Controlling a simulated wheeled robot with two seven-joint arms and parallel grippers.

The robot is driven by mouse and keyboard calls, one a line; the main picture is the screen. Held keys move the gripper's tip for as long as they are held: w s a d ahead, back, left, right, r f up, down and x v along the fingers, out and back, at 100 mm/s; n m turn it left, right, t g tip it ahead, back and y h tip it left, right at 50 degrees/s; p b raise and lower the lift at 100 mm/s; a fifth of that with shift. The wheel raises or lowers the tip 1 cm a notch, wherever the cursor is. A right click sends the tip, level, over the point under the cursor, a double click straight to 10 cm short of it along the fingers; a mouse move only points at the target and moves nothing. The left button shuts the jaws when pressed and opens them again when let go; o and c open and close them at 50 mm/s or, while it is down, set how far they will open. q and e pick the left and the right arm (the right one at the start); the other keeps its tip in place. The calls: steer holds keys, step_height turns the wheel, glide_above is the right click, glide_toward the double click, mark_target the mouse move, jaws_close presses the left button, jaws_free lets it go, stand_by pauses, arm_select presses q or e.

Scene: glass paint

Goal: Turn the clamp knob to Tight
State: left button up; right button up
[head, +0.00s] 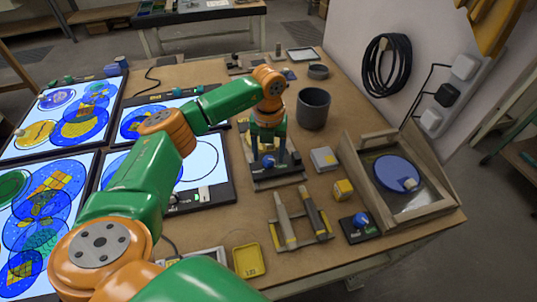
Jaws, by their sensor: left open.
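A blue knob (268,161) sits on a grey plate fixture (285,181) near the middle of the table. My left gripper (267,148) points down over this fixture, its fingers apart on either side of the knob. Whether the fingers touch the knob I cannot tell. A second blue knob (361,220) stands on a small black base at the right, apart from the gripper. The labels are too small to read, so I cannot tell which knob is marked for Tight. My right gripper is not in view.
A grey cup (313,108) stands right of my left gripper. A grey box (324,159), a yellow block (343,190), a tool rack (301,236) and a wooden frame with a blue disc (397,174) lie to the right and front. Lit glass panels (203,166) fill the left.

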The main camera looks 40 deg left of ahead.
mark_target(268, 158)
arm_select(q)
step_height(268, 158, up, 6)
steer(key=shift+r+b, duration=0.2)
steer(key=shift+b, duration=0.4)
